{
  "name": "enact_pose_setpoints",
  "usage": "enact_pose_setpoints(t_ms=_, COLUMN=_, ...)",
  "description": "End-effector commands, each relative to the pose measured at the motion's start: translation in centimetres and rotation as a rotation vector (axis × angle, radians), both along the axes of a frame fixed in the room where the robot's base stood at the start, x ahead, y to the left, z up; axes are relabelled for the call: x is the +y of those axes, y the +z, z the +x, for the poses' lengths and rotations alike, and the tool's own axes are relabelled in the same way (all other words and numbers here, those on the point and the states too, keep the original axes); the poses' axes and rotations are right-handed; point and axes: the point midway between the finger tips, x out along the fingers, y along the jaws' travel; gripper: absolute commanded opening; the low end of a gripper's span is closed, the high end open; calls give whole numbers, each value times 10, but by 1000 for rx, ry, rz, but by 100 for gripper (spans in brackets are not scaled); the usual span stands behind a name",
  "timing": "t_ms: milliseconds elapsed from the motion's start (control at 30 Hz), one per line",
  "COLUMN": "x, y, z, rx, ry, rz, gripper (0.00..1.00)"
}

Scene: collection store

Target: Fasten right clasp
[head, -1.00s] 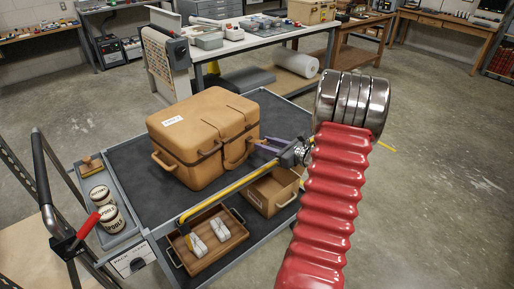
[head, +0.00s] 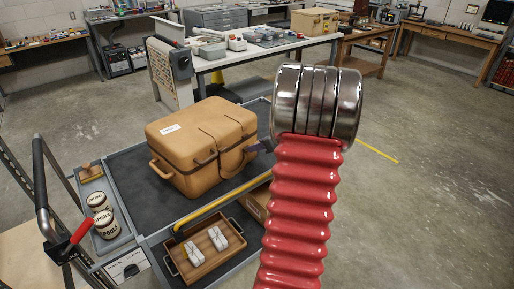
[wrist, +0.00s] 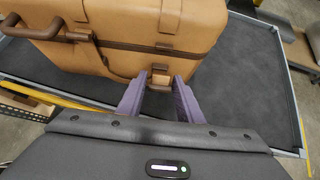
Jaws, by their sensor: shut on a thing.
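The tan case (head: 203,145) with brown trim and a white label stands closed on the dark cart top. In the wrist view the case (wrist: 120,55) fills the top. The right clasp (wrist: 160,72), a small tan and brown piece on the case front, sits between the two purple fingers of my gripper (wrist: 161,88). The fingers are shut on it, and the exact contact is hard to see.
The cart (head: 130,165) has a yellow rail (head: 215,205) along its front. Below it, a wooden tray (head: 185,262) holds white items. A box (head: 256,203) is partly hidden by my arm. Floor is clear at right.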

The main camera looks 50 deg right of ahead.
Motion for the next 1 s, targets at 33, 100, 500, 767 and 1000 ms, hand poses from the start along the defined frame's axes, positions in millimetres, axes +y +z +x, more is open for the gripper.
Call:
enact_pose_setpoints(t_ms=33, x=0, y=3, z=3, rx=19, ry=5, rz=0, gripper=0)
enact_pose_setpoints(t_ms=100, x=-1, y=5, z=3, rx=52, ry=2, rz=6, gripper=0)
enact_pose_setpoints(t_ms=500, x=-4, y=13, z=12, rx=239, ry=-3, rz=32, gripper=0)
enact_pose_setpoints(t_ms=767, x=-5, y=17, z=20, rx=361, ry=-3, rz=48, gripper=0)
enact_pose_setpoints(t_ms=1000, x=-7, y=19, z=26, rx=457, ry=-6, rz=62, gripper=0)
